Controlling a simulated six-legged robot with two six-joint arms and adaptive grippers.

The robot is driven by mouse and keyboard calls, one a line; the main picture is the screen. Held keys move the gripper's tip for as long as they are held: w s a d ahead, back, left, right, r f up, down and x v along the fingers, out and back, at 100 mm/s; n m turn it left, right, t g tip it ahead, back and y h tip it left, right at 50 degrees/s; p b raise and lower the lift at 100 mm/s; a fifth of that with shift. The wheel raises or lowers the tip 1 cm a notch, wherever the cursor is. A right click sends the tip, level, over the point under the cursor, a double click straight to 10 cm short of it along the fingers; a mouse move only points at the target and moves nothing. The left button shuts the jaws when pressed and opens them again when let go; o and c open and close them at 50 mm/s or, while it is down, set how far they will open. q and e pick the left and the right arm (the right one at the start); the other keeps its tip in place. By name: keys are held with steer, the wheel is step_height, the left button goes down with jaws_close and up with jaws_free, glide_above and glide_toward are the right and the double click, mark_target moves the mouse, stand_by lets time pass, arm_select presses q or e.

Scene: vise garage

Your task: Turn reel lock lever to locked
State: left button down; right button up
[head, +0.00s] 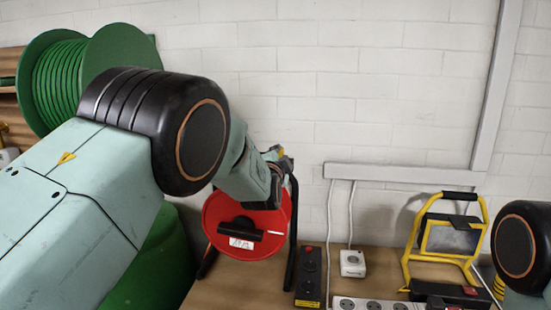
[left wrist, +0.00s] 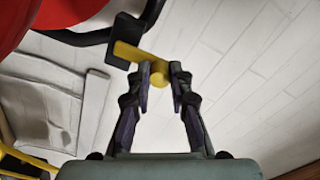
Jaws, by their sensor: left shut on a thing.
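The red cable reel (head: 228,215) stands on the bench in a black frame (head: 293,225), with a black handle and white label on its face. My left gripper (head: 277,165) is at the top of this frame, mostly hidden behind its own wrist. In the left wrist view the yellow lock lever (left wrist: 130,52) sticks out from a black block (left wrist: 122,35) on the frame bar. My left gripper (left wrist: 161,76) is shut on the lever's rounded end, one finger on each side. The red reel (left wrist: 70,10) shows at the upper left there. My right gripper is out of view.
A large green cable reel (head: 65,85) is at the back left. Power strips (head: 310,275), a white socket box (head: 352,263) and a yellow-framed work lamp (head: 447,240) stand right of the red reel. A white brick wall is close behind.

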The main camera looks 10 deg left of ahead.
arm_select(q)
steer(key=shift+d+r, duration=0.1)
steer(key=shift+d, duration=0.05)
stand_by(0.4)
steer(key=c, duration=1.2)
jaws_free()
